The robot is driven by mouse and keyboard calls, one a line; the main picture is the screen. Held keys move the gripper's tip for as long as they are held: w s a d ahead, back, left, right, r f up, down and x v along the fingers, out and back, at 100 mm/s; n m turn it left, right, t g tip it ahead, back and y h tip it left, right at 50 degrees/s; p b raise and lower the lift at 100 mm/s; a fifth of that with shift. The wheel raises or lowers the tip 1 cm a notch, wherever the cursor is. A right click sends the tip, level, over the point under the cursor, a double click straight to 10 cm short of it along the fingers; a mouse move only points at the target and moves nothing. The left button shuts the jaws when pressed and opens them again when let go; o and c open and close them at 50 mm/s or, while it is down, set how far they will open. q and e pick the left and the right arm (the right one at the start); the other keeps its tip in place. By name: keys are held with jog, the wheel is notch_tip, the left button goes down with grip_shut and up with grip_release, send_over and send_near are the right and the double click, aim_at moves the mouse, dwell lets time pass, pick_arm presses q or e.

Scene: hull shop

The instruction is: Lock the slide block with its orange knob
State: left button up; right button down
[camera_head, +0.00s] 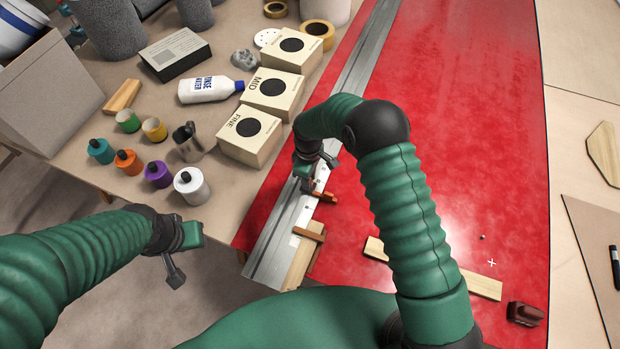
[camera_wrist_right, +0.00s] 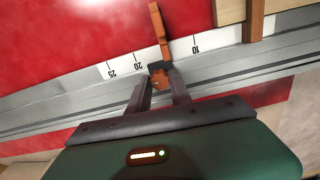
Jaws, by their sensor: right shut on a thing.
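A long grey metal rail (camera_head: 268,262) with a white scale lies along the left edge of the red panel. The slide block (camera_wrist_right: 156,66), dark with an orange-brown arm (camera_wrist_right: 158,28) reaching over the panel, sits on the rail near the 20 mark. The arm also shows in the head view (camera_head: 327,197). My right gripper (camera_wrist_right: 160,92) is shut on the orange knob (camera_wrist_right: 160,81) at the near side of the block; its fingers partly hide the knob. My left gripper (camera_head: 175,268) hangs off the table at the left, away from the rail; its finger gap is unclear.
A brown stop (camera_head: 308,234) and a wooden piece (camera_head: 299,262) lie at the rail's near end. Boxes (camera_head: 248,137), a bottle (camera_head: 208,89) and several paint jars (camera_head: 191,186) crowd the left table. A wooden strip (camera_head: 480,286) lies on the red panel (camera_head: 470,150), otherwise largely clear.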

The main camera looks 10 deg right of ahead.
jog(key=m, duration=0.1)
jog(key=w+m, duration=0.1)
jog(key=m, duration=0.1)
jog(key=shift+r+m, duration=0.15)
jog(key=shift+m, duration=0.15)
jog(key=shift+d+m, duration=0.2)
jog(key=shift+m, duration=1.2)
jog(key=c, duration=1.3)
grip_release()
jog(key=shift+d, duration=0.1)
jog(key=shift+o, duration=0.7)
jog(key=shift+d+f, duration=0.1)
jog(key=shift+f, duration=0.15)
notch_tip(320, 180, up, 17)
jog(key=shift+f+b, duration=0.15)
jog(key=shift+b, duration=0.25)
